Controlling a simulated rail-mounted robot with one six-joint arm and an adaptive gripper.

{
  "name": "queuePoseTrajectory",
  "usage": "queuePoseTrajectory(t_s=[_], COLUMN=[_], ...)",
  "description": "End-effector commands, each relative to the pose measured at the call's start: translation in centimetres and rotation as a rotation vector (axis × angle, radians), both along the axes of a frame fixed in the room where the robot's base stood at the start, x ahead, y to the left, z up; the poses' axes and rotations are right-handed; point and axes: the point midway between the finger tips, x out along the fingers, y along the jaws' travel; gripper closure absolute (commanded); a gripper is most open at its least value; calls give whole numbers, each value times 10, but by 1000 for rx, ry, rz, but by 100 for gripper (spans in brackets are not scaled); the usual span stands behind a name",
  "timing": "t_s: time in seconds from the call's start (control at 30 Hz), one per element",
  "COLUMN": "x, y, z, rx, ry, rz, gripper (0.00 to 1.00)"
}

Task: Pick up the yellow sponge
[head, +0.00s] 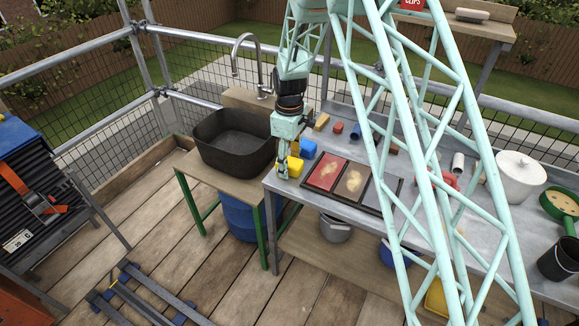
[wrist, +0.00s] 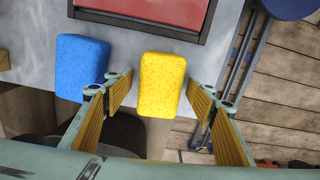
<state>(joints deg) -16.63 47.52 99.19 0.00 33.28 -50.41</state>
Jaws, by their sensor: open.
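The yellow sponge (wrist: 161,84) is a rounded block lying on the grey metal table, close to its edge. In the head view the yellow sponge (head: 295,166) is partly hidden by my gripper (head: 283,172). In the wrist view my gripper (wrist: 163,100) is open, with its two fingers spread to the left and right of the yellow sponge's near half. I see gaps between the fingers and the sponge, and nothing is held. Whether the fingertips are down at the sponge's height is hard to tell.
A blue sponge (wrist: 82,67) lies just left of the yellow one, close to the left finger. A framed tray with a red panel (head: 324,175) lies to the right on the table (head: 345,205). A black basin (head: 233,140) stands on the left, over a blue barrel (head: 240,217).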

Motion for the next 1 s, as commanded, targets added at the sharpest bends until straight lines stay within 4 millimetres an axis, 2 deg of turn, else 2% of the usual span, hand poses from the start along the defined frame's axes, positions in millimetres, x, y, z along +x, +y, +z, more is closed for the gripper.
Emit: queuePoseTrajectory(t_s=[0.13, 0.4, 0.77, 1.0], x=[0, 0, 0, 0], y=[0, 0, 0, 0], z=[0, 0, 0, 8], rx=[0, 0, 0, 1], ry=[0, 0, 0, -1], rz=[0, 0, 0, 0], gripper=[51, 72, 73, 73])
